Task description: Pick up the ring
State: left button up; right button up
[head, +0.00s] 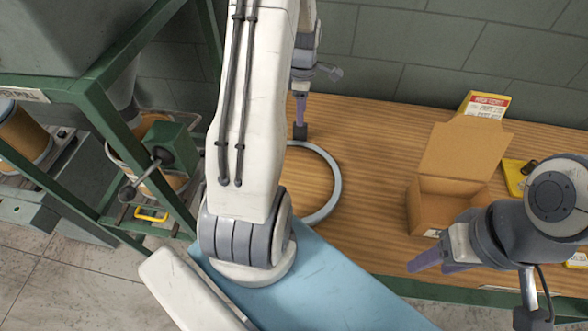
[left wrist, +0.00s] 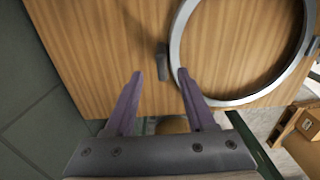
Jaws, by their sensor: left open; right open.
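The ring (head: 336,185) is a large grey hoop lying on the wooden table; my left arm hides its left part in the head view. It also shows in the left wrist view (left wrist: 199,90). A dark block (left wrist: 162,62) stands at its outer edge. My left gripper (left wrist: 160,74) is open, with purple fingers pointing toward the block; one fingertip overlaps the ring's rim in the picture. The gripper also shows in the head view (head: 300,112), above the ring's far side. Contact cannot be told. My right gripper (head: 428,262) is open and empty near the table's front right, apart from the ring.
An open cardboard box (head: 430,215) stands on the table right of the ring, near my right gripper. A yellow labelled box (head: 487,103) is behind it. A green metal frame (head: 110,130) stands at the left. The table between ring and cardboard box is clear.

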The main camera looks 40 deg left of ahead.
pick_arm(q)
notch_tip(320, 180, down, 6)
jog(key=shift+s+r+p, duration=0.15)
jog(key=shift+r+p, duration=0.05)
jog(key=shift+p, duration=0.8)
jog(key=shift+f, duration=0.35)
jog(key=shift+c, duration=0.3)
grip_shut()
